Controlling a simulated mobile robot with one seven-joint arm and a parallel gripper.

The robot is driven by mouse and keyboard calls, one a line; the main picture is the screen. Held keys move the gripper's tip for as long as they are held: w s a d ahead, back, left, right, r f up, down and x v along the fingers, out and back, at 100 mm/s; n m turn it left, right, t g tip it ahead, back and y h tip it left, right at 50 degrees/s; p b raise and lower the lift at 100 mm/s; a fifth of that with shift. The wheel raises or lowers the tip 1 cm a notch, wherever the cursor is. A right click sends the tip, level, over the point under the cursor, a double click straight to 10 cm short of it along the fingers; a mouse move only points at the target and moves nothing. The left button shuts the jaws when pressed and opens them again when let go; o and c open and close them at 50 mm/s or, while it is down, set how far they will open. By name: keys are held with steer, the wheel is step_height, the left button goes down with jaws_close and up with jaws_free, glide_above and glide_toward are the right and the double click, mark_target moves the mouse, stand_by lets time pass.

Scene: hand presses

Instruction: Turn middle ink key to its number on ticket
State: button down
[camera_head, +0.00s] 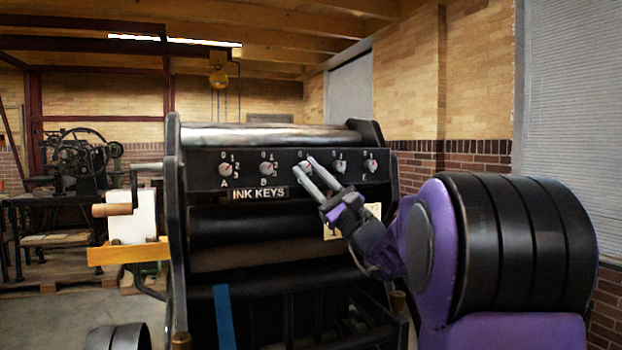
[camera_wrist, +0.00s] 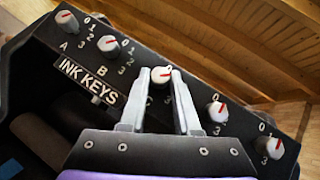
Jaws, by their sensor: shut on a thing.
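The middle ink key (camera_head: 305,168) is a light round knob on the black panel, third in a row of similar knobs. My gripper (camera_head: 308,170) reaches it from the lower right, with its fingertips closed on the knob's sides. In the wrist view the knob (camera_wrist: 161,75) sits between the two fingertips and shows a red pointer mark; its scale is mostly covered by the fingers, so I cannot tell the setting. A pale yellow ticket (camera_head: 330,232) is below the panel, partly behind my gripper; its writing is not readable.
Keys A (camera_head: 225,170) and B (camera_head: 266,169) are to the left, above the INK KEYS label (camera_head: 258,195). Two more keys (camera_head: 340,167) (camera_head: 370,166) are to the right, close to my fingers. A wooden-handled crank (camera_head: 112,210) sticks out at the press's left.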

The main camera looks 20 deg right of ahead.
steer(key=m+t+h, duration=0.1)
steer(key=m+h, duration=0.2)
steer(key=m+t+h, duration=0.1)
steer(key=m+h, duration=0.2)
steer(key=m, duration=0.1)
steer(key=m+t+h, duration=0.2)
steer(key=m+h, duration=0.1)
steer(key=shift+a+f+m, duration=0.1)
steer(key=shift+a+m, duration=0.15)
steer(key=shift+m, duration=0.15)
steer(key=shift+m+h, duration=0.6)
steer(key=c, duration=0.6)
jaws_free()
steer(key=v, duration=1.7)
steer(key=shift+s+f, duration=0.1)
steer(key=shift+f, duration=0.15)
